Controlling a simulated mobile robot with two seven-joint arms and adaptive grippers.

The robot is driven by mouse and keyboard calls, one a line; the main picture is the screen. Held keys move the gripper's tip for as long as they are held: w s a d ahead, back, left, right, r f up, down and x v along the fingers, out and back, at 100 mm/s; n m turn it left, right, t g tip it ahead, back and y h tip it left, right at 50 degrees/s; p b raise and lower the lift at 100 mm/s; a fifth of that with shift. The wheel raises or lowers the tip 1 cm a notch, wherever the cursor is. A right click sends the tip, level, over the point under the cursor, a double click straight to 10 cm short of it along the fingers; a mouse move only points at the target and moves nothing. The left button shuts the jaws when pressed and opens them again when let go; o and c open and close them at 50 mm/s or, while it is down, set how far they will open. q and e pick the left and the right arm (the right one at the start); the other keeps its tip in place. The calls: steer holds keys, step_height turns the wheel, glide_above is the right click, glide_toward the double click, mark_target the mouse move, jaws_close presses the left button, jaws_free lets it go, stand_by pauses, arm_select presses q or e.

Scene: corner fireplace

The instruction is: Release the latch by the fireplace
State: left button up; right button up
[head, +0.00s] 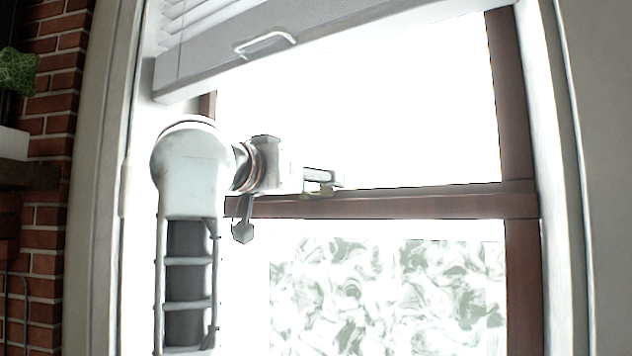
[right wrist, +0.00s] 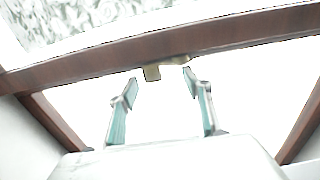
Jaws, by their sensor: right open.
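The latch (head: 323,191) is a small brass-coloured piece on the brown middle rail of the window. In the right wrist view the latch (right wrist: 152,73) shows on the rail, between and just beyond the fingertips. My right gripper (head: 338,179) is at the rail, level with the latch and partly covering it in the head view. In the right wrist view the right gripper (right wrist: 161,76) is open, with its two teal-sided fingers apart and nothing held. I cannot tell whether a finger touches the latch. My left gripper is in neither view.
The window's brown middle rail (head: 430,206) runs across behind the gripper. A white blind (head: 215,60) with a handle (head: 265,43) hangs above my arm. A brick fireplace wall (head: 50,100) stands at the left. Patterned glass (head: 390,290) fills the lower window.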

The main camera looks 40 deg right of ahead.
steer(key=c, duration=1.1)
